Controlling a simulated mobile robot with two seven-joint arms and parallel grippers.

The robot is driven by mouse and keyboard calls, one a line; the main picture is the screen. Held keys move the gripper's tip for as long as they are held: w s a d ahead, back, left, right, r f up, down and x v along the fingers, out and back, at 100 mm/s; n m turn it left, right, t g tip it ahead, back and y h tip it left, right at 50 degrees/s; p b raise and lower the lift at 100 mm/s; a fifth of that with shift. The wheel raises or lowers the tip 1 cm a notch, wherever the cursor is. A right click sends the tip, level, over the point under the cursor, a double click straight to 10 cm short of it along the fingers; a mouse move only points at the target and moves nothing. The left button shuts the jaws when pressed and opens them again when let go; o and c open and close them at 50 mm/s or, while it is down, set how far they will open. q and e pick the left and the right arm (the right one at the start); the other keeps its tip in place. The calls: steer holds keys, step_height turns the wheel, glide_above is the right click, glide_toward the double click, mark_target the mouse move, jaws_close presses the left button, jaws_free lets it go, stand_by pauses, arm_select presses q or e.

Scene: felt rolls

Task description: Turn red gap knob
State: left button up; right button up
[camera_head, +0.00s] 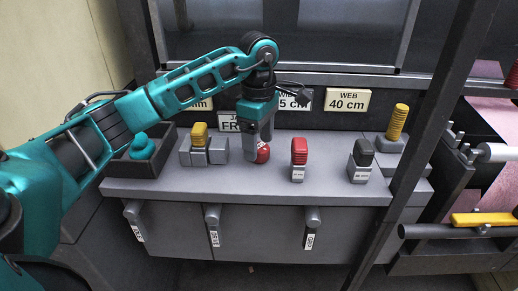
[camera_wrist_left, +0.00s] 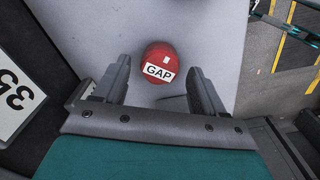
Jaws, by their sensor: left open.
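The red gap knob (camera_head: 263,153) is a round red knob on the grey console top, partly hidden behind my left gripper in the head view. In the left wrist view the knob (camera_wrist_left: 157,58) carries a white label reading GAP and a small white mark. My left gripper (camera_head: 258,143) points down at the knob. In the left wrist view its two fingers (camera_wrist_left: 160,82) are apart, one on each side and a little short of the knob. Nothing is between the fingertips but the knob's near side. My right gripper is in neither view.
A red-topped block (camera_head: 299,158), a dark-topped block (camera_head: 361,160) and yellow handles (camera_head: 199,135) (camera_head: 397,122) stand on the grey console (camera_head: 330,187). A dark tray (camera_head: 140,167) holds a teal piece at left. A dark post (camera_head: 425,135) crosses at right.

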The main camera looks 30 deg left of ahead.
arm_select(q)
steer(key=shift+f, duration=0.85)
steer(key=shift+c, duration=0.2)
steer(key=c, duration=1)
